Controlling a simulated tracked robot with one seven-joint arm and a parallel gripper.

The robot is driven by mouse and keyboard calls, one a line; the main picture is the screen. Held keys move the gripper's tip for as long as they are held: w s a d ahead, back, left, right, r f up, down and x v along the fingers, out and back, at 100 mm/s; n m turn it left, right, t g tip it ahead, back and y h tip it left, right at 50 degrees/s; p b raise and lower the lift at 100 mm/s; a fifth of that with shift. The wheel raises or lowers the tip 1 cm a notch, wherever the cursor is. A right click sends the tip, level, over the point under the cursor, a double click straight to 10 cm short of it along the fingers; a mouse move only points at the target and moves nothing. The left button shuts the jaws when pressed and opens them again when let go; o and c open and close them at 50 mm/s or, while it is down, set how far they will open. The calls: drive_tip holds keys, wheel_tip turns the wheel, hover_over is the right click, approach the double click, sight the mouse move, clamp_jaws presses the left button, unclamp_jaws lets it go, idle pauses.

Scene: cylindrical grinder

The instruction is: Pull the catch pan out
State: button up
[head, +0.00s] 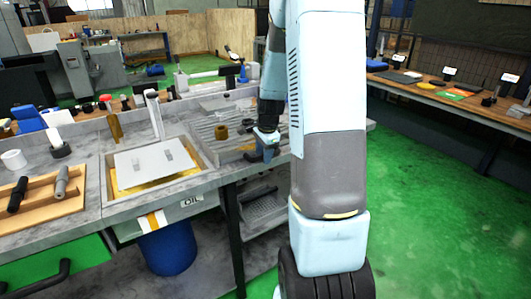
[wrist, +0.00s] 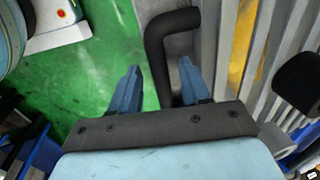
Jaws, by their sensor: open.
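My gripper (head: 265,146) is at the front edge of the bench, by the right end of the grey ribbed tray (head: 205,134). In the wrist view my gripper (wrist: 159,68) is open, one blue finger on each side of a black bent handle (wrist: 158,58). The handle runs between the fingers, and its lower end is hidden behind the gripper body. I cannot tell whether a finger touches it. A grey surface (wrist: 181,47), probably the catch pan's front, lies beside the handle. In the head view my gripper and arm hide the handle.
Grey slats with yellow between them (wrist: 252,50) and a black knob (wrist: 298,76) lie right of the gripper. A plate-covered basin (head: 155,165) and a wooden tool board (head: 45,200) are left on the bench. A blue bin (head: 168,248) stands below. Green floor (head: 430,220) is clear at right.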

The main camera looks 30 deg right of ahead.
clamp_jaws()
idle(0.3)
